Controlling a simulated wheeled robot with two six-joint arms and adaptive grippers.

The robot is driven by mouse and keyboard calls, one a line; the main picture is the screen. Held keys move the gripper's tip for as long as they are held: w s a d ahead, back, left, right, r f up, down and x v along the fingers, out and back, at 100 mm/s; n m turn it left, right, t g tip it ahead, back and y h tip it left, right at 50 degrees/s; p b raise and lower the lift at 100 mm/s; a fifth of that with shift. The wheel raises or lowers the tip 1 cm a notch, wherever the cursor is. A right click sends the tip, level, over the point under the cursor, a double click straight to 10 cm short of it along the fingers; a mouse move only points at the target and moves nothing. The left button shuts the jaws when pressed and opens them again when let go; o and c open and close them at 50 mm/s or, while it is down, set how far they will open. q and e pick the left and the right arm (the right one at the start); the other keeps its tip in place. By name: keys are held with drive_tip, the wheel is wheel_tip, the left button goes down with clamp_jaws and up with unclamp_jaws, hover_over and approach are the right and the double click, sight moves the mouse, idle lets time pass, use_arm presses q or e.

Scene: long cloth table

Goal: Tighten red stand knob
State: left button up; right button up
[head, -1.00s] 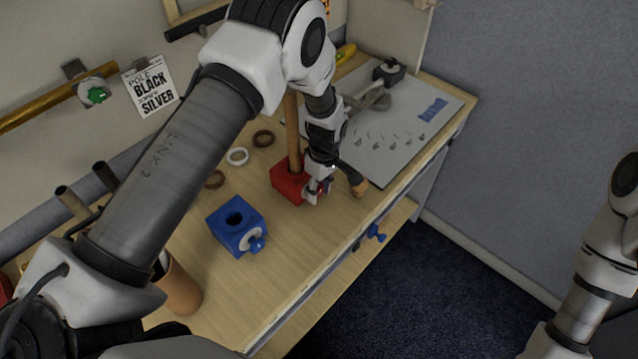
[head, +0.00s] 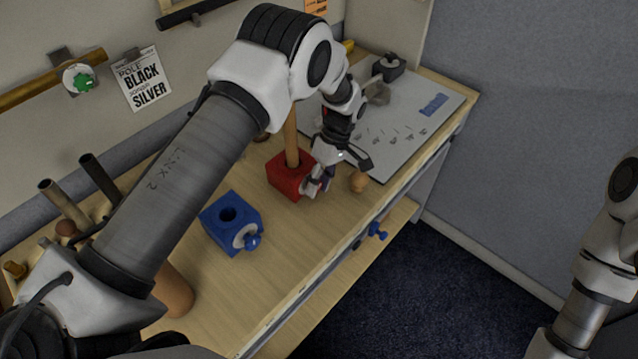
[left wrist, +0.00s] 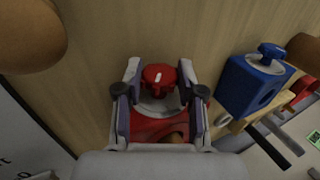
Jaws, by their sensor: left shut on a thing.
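The red stand (head: 284,179) sits on the wooden table with a wooden pole (head: 291,138) upright in it. Its red knob (left wrist: 158,75) shows in the left wrist view, on the side of the red stand (left wrist: 148,128). My left gripper (head: 317,184) is at the stand's front right side. In the left wrist view, my left gripper (left wrist: 160,84) has its two fingers on either side of the knob and is shut on it. In the head view the fingers mostly hide the knob. My right gripper is out of view; only part of that arm shows at the right edge.
A blue stand (head: 231,222) with a blue knob (head: 252,242) is left of the red one. A white board (head: 400,125) lies at the far end. The front table strip is clear.

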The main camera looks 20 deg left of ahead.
use_arm(q)
drive_tip(key=o, duration=1.2)
drive_tip(key=shift+f, duration=0.1)
drive_tip(key=shift+c, duration=0.2)
drive_tip(key=v, duration=1.2)
